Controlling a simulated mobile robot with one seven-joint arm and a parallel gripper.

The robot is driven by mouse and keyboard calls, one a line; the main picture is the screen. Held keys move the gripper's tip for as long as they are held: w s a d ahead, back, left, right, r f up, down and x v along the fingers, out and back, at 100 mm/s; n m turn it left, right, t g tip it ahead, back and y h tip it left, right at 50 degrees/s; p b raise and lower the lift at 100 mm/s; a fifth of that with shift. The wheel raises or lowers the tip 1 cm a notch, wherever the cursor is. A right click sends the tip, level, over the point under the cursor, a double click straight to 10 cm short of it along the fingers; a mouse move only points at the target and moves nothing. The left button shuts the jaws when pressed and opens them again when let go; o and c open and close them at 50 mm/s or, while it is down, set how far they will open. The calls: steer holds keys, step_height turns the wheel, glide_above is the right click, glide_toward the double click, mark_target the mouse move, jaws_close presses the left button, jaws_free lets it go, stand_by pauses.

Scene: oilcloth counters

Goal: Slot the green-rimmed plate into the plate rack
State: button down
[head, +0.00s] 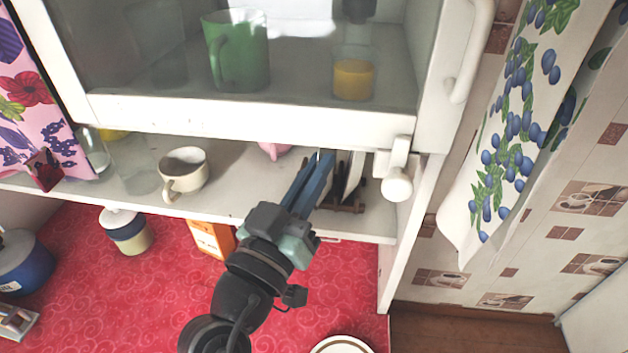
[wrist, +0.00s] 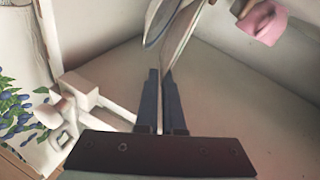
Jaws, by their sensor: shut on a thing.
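My gripper (head: 322,160) reaches into the shelf beneath the glass cabinet. In the wrist view its two dark fingers (wrist: 162,103) are shut on a thin pale plate (wrist: 183,36), seen nearly edge-on and standing upright. Its rim colour cannot be told from this angle. The plate rack (head: 347,207), low and brown, stands on the shelf just right of my fingers in the head view, partly hidden by them. A white plate (head: 354,176) stands upright there; a plate beside the held one (wrist: 157,18) shows in the wrist view. Whether the held plate touches the rack is hidden.
A white mug (head: 184,172) and a pink object (head: 274,150) stand on the shelf to the left. The cabinet's lower frame (head: 250,125) hangs overhead. A white knob (head: 397,186) is close on the right. Another round dish (head: 341,346) lies on the red counter.

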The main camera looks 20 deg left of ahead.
steer(key=shift+w+a+f+b, duration=0.1)
steer(key=shift+w+a+b, duration=0.15)
steer(key=shift+w, duration=0.45)
steer(key=shift+w+a+f+b, duration=0.15)
steer(key=shift+w+b, duration=0.15)
steer(key=shift+w, duration=0.4)
steer(key=shift+s+f+b, duration=0.1)
steer(key=shift+f+b, duration=0.35)
steer(key=shift+b, duration=0.2)
steer(key=c, duration=1)
jaws_free()
steer(key=shift+o, duration=0.2)
steer(key=shift+f, duration=0.1)
